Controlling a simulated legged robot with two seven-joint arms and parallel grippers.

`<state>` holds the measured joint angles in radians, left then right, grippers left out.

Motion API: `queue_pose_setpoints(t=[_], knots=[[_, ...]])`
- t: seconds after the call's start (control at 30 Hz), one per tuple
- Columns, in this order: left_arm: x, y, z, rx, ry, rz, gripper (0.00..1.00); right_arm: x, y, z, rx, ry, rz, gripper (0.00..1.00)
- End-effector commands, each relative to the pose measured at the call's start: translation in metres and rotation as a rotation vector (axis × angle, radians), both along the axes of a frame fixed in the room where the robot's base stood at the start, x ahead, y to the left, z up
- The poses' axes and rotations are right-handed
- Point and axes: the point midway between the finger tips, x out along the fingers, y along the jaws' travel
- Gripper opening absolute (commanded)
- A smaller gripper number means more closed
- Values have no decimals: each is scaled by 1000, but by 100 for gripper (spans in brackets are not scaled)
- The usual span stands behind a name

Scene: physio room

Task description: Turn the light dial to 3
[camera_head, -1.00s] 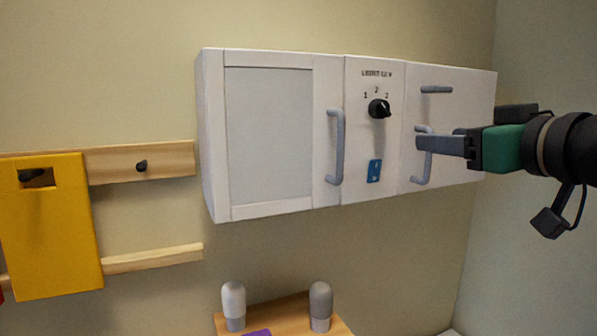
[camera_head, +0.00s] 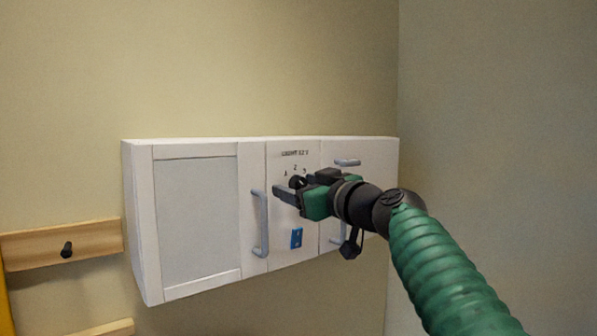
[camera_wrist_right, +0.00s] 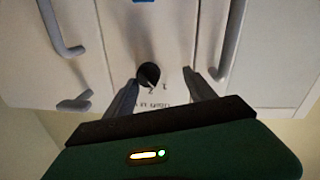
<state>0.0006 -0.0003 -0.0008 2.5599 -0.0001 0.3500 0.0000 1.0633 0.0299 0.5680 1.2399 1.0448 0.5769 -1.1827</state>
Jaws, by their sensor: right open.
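The light dial (camera_head: 297,181) is a small black knob on the white panel of the wall cabinet, under a printed label with numbers above it. My right gripper (camera_head: 284,190) is open at the dial and partly covers it in the head view. In the right wrist view, which is upside down, the dial (camera_wrist_right: 148,74) lies between the open fingers of the gripper (camera_wrist_right: 160,78), nearer the left finger. I cannot tell whether a finger touches it. Its pointer setting is not readable. My left gripper is not in view.
The white cabinet (camera_head: 196,280) has grey bar handles (camera_head: 260,224) on both sides of the dial panel. A blue sticker (camera_head: 296,238) is below the dial. A wooden peg rail (camera_head: 95,240) is on the wall at left.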

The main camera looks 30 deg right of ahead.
Motion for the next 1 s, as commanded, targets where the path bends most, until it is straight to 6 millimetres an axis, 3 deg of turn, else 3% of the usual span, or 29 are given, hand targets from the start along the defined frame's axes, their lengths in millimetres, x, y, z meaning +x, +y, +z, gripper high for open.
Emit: queue_pose_setpoints(t=[0.23, 0.67, 1.0], knots=[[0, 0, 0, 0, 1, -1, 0, 5, -4, -2, 5, -2, 11, 55], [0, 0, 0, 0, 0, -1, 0, 3, -1, 0, 1, -4, 3, 0], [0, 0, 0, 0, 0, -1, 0, 2, -1, 2, 14, -6, 5, 0]])
